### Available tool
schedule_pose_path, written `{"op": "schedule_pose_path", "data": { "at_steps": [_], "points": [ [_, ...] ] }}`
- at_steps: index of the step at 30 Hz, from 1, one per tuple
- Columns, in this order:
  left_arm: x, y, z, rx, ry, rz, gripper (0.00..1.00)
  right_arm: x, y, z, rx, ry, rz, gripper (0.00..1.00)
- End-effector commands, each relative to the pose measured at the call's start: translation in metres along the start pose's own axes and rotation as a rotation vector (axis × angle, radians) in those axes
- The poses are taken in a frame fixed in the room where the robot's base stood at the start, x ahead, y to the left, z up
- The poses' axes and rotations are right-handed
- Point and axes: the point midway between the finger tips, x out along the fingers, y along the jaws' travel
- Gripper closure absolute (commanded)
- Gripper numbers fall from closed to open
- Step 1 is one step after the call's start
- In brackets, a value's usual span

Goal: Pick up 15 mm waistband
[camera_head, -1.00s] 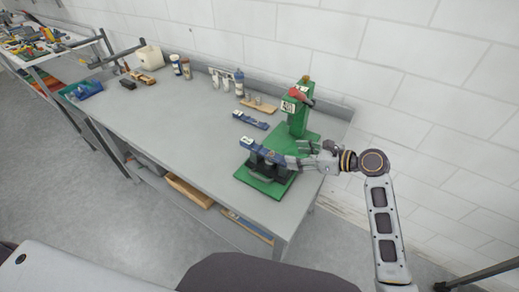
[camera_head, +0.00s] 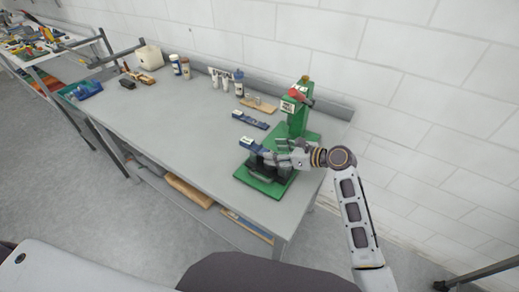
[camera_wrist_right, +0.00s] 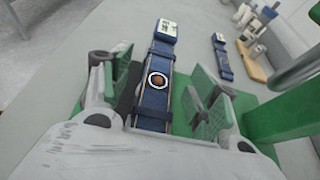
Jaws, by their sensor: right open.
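A blue waistband (camera_head: 250,144) with a white label and a round button lies over the green press base at the right of the bench. In the right wrist view the waistband (camera_wrist_right: 155,90) runs lengthwise between the fingers. My right gripper (camera_wrist_right: 158,95) is open, with one finger on each side of the band, and no grip on it shows. In the head view my right gripper (camera_head: 277,152) hides part of the band. A second blue waistband (camera_head: 250,119) lies on the bench behind; the wrist view shows it too (camera_wrist_right: 222,57). The label sizes are too small to read. My left gripper is out of view.
The green press (camera_head: 298,112) stands upright just behind my right gripper, near the wall. A small wooden stand (camera_head: 259,104) and several bottles (camera_head: 185,68) stand along the bench back.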

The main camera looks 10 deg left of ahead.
Motion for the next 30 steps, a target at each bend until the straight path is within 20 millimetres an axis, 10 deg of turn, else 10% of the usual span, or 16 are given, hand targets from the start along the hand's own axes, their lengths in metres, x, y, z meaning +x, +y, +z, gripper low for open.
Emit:
{"op": "schedule_pose_path", "data": {
  "at_steps": [30],
  "points": [
    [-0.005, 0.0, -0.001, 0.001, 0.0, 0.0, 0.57, 0.052, -0.002, 0.004, 0.0, 0.0, 0.0, 0.39]
  ]
}}
